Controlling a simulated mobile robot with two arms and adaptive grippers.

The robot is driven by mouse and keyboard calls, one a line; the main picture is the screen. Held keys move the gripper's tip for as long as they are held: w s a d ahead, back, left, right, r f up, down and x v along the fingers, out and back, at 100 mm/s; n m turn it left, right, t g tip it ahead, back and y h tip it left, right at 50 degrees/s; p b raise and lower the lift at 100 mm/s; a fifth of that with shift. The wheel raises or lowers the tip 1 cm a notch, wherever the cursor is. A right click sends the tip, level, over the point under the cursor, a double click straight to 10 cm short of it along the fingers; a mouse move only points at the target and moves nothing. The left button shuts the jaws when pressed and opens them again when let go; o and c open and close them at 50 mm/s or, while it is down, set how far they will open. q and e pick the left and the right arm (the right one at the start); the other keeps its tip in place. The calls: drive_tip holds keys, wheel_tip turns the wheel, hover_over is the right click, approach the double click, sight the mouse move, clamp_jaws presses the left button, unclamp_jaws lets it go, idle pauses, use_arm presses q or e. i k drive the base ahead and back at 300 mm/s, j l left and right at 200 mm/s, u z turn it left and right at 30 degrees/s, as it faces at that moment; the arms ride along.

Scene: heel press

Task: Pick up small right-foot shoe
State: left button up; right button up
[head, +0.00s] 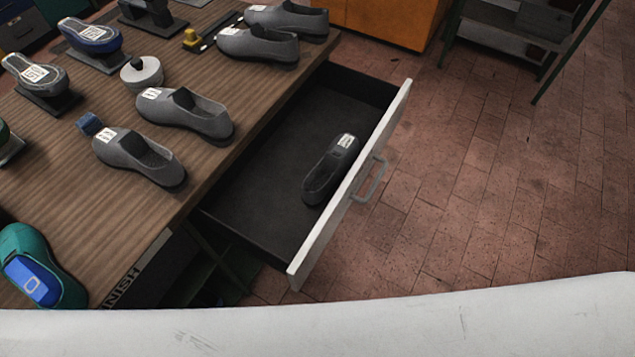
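A dark grey shoe (318,180) with a white label lies in the open drawer (255,180), close to its front panel. Two grey shoes with white labels, a nearer one (160,167) and a farther one (208,122), sit side by side on the wooden table (90,215). Two more grey shoes, one (262,49) and another (303,23), stand at the table's far end. The labels are too small to read, so I cannot tell which shoe is the small right-foot one. Neither of my grippers is in view.
The drawer, with its white front (345,200) and handle, juts over the brick floor (500,180). Shoe forms (35,80) on stands, a white round pot (142,73), a small blue item (89,123) and a teal object (40,270) occupy the table. An orange cabinet (390,22) stands behind.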

sight(343, 152)
drive_tip(key=k+j+u, duration=0.3)
drive_tip(key=k, duration=0.3)
drive_tip(key=k+j+u, duration=0.25)
drive_tip(key=k+j, duration=0.25)
drive_tip(key=j, duration=0.15)
